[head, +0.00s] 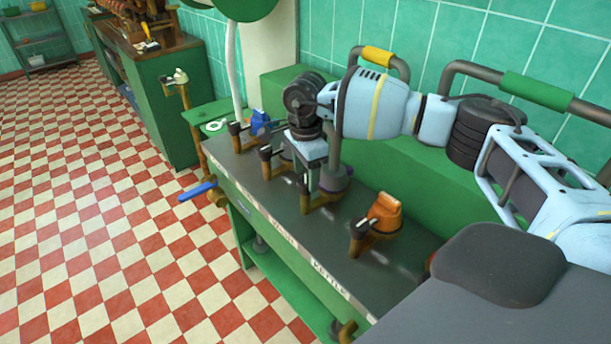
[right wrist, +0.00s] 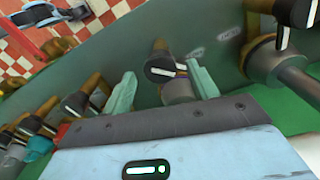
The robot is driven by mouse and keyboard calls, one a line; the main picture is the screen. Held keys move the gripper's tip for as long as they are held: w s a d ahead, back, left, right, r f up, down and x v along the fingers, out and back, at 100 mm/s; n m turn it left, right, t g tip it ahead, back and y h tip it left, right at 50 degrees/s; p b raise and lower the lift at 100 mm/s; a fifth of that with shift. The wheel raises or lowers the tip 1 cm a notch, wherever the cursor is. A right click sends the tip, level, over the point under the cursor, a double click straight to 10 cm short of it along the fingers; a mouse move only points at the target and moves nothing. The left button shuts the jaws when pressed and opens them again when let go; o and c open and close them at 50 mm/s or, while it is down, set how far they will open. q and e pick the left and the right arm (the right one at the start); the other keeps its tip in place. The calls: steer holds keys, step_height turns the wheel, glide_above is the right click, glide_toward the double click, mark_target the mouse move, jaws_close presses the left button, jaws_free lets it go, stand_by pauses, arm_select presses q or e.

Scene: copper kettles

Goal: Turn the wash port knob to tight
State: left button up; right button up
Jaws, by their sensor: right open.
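The knob that I take for the wash port knob is dark, round on top, with a white pointer bar. In the right wrist view this knob (right wrist: 160,68) stands between the two teal fingers of my right gripper (right wrist: 162,72). The fingers are open, one on each side, with a gap visible on both sides. In the head view my right gripper (head: 308,172) points down over the middle of the grey bench top (head: 345,262) and largely hides the knob there. My left gripper does not show.
On the bench, an orange fitting (head: 380,213) stands nearer, and a blue fitting (head: 260,120) and other dark knobs (head: 265,154) stand farther left. A blue lever (head: 197,190) juts out at the front. The checkered floor is clear.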

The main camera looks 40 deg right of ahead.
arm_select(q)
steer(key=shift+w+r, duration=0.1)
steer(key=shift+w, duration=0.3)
arm_select(e)
steer(key=shift+f, duration=0.75)
steer(key=c, duration=1)
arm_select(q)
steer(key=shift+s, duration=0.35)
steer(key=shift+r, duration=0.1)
arm_select(e)
steer(key=shift+r, duration=0.1)
steer(key=m+p, duration=0.2)
steer(key=m, duration=0.1)
steer(key=shift+r+m, duration=0.15)
steer(key=shift+m, duration=0.15)
steer(key=m+p, duration=0.2)
steer(key=m, duration=0.2)
steer(key=shift+m, duration=0.4)
arm_select(q)
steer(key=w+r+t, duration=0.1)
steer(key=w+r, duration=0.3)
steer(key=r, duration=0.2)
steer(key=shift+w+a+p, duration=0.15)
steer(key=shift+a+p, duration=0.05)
steer(key=shift+p, duration=0.25)
arm_select(e)
steer(key=shift+m, duration=0.8)
